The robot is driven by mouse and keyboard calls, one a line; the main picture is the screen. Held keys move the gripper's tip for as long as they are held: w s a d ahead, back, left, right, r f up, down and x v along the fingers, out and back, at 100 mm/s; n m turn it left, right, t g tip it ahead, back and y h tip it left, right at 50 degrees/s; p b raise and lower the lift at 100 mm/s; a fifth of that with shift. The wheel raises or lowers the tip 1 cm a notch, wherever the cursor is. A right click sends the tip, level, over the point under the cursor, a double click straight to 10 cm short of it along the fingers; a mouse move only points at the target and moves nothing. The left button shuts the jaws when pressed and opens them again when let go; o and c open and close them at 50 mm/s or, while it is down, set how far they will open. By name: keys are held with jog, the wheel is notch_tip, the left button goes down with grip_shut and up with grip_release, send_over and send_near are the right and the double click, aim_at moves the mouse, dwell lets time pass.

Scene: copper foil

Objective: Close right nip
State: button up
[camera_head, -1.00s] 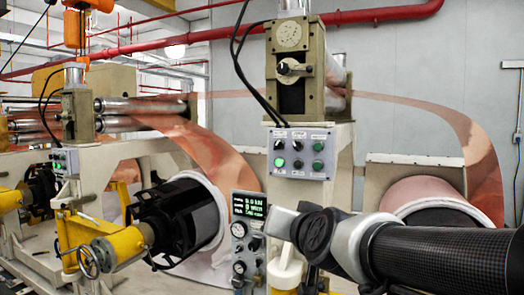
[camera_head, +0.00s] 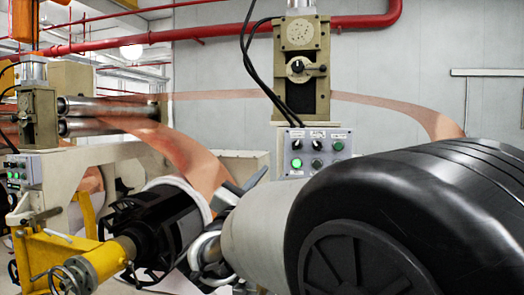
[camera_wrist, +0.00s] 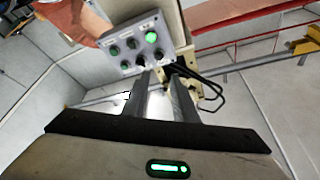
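In the wrist view the panel (camera_wrist: 128,57) appears turned over, with the lit button (camera_wrist: 151,37) at upper right. My gripper (camera_wrist: 160,76) is open and empty, its two fingers apart and pointing toward the panel's edge. I cannot tell whether they touch it. In the head view my arm hides what lies below the panel.
The left nip stand (camera_head: 38,118) has steel rollers (camera_head: 110,106). A yellow shaft support with a handwheel (camera_head: 72,272) stands front left. Black cables (camera_head: 252,65) hang beside the right stand.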

aim_at(295, 146)
jog(key=p+x, duration=0.3)
jog(key=x, duration=1.4)
jog(key=shift+d+r+p, duration=0.2)
jog(key=shift+d+p, duration=0.05)
jog(key=shift+p, duration=0.1)
grip_shut()
